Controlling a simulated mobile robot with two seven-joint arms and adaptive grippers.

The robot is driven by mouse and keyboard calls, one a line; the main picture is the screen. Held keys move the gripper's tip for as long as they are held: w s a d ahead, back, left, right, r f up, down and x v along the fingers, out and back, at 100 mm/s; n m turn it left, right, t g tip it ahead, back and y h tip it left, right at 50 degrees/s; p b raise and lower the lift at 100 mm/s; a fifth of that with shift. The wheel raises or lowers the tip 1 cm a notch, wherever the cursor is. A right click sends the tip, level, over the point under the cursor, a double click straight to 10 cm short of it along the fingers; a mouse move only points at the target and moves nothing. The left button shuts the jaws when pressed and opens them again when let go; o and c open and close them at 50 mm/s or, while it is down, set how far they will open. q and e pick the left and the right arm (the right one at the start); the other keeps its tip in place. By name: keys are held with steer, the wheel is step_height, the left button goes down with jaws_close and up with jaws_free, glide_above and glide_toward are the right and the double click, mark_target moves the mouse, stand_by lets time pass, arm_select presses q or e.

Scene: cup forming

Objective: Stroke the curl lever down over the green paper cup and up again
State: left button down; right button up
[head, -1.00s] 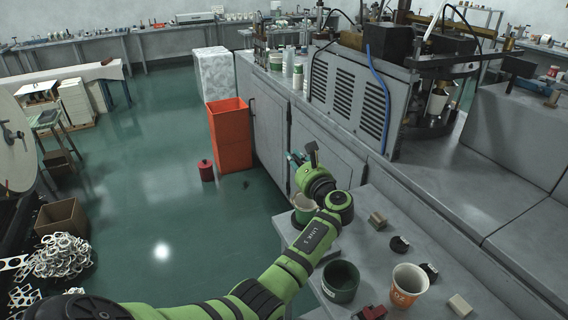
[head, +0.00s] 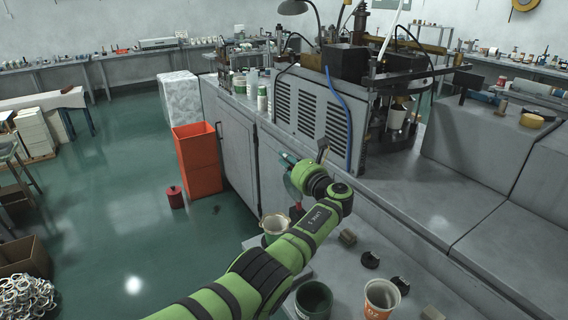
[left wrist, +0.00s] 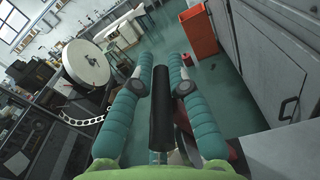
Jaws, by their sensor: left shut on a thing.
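My left gripper (head: 287,160) has its teal fingers beyond the green wrist, over the near side of the bench. In the left wrist view, the left gripper (left wrist: 158,82) is shut on a black cylindrical grip, the curl lever's handle (left wrist: 160,115). A red part (head: 298,209) shows below the gripper in the head view; I cannot tell whether it belongs to the lever. A cup with a cream rim and green side (head: 275,225) stands upright below it, partly behind my arm. A dark green cup (head: 314,299) stands nearer. My right gripper is not in view.
An orange-printed paper cup (head: 381,297), dark small parts (head: 371,260) and a tan block (head: 348,238) lie on the near bench. A vented grey machine (head: 312,110) stands behind. An orange bin (head: 197,160) stands on the floor at left.

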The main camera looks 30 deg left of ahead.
arm_select(q)
steer(key=shift+w+r, duration=0.1)
steer(key=shift+r, duration=0.2)
steer(key=c, duration=1.2)
jaws_free()
steer(key=shift+c, duration=0.2)
steer(key=shift+f, duration=0.15)
steer(key=shift+d, duration=0.1)
steer(key=v, duration=1.2)
